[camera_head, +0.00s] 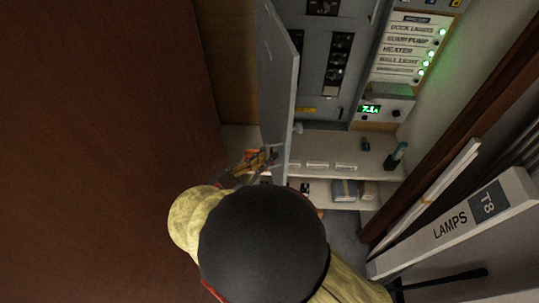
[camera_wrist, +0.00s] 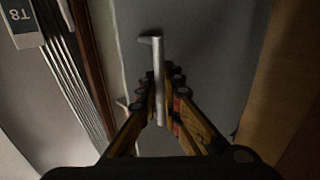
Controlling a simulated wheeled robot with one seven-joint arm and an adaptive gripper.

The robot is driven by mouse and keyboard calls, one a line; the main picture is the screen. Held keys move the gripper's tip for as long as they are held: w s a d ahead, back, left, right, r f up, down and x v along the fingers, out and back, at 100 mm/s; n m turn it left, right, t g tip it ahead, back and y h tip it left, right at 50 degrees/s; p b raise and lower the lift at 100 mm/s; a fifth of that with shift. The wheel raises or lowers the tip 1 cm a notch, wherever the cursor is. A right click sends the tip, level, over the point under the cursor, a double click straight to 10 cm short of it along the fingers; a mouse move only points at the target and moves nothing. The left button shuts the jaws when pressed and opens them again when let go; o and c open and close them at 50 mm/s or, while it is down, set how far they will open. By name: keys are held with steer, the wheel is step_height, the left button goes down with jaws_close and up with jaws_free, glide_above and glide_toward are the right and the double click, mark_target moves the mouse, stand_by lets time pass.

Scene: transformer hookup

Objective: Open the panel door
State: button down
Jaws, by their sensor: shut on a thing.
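The grey panel door (camera_head: 279,85) stands swung out from the electrical panel (camera_head: 330,60), seen nearly edge-on, with the breakers inside exposed. My gripper (camera_head: 262,159) is at the lower left face of the door, with yellow and dark fingers. In the wrist view, the pale metal door handle (camera_wrist: 157,58) runs between the fingertips of my gripper (camera_wrist: 160,92), which are closed around it. The door face (camera_wrist: 215,50) fills the background there. My dark wrist and yellow arm hide part of the area below the door in the head view.
Right of the panel is a labelled switch board (camera_head: 405,48) with green lights. Below are shelves (camera_head: 345,152) with small items. A long "LAMPS T8" box (camera_head: 460,225) leans at right. A brown surface (camera_head: 100,140) fills the left, apart from the door.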

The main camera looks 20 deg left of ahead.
steer(key=c, duration=2)
jaws_free()
steer(key=shift+c, duration=0.2)
steer(key=shift+o, duration=0.3)
steer(key=v, duration=0.7)
steer(key=shift+s, duration=0.3)
